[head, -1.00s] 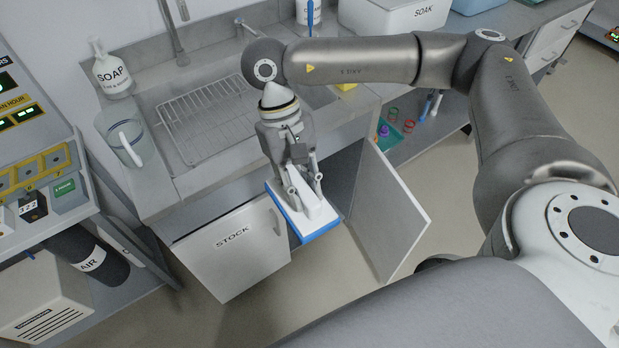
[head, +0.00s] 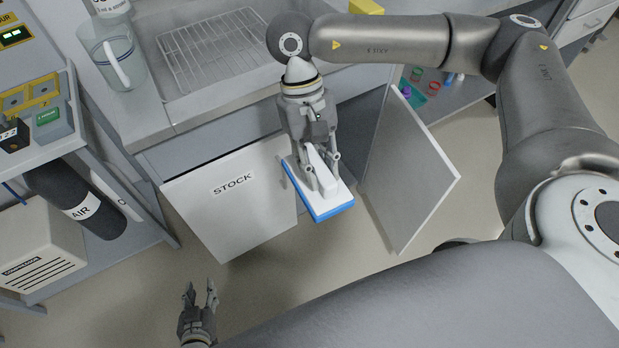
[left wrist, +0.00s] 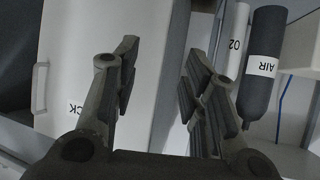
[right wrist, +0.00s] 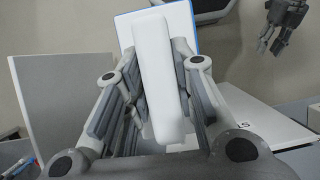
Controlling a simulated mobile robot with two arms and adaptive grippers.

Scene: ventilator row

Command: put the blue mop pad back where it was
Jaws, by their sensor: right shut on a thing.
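The blue mop pad (head: 334,208) has a blue edge and a white block on top. My right gripper (head: 322,178) is shut on the white block and holds the pad in the air before the sink cabinet, between its two open doors. In the right wrist view the white block (right wrist: 158,70) is between the fingers, with the blue-edged pad behind. The left door (head: 235,205) reads STOCK; the right door (head: 405,175) stands wide open. The cabinet's inside is mostly hidden behind my arm and gripper. My left gripper (head: 199,290) is open and empty, low before the STOCK door.
The counter above holds a wire rack (head: 215,45) in the sink and a clear jug (head: 110,60). A dark AIR cylinder (head: 75,200) and a beige box (head: 38,240) are at left. Small coloured items lie on a shelf (head: 425,85) right of the cabinet. Floor between is clear.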

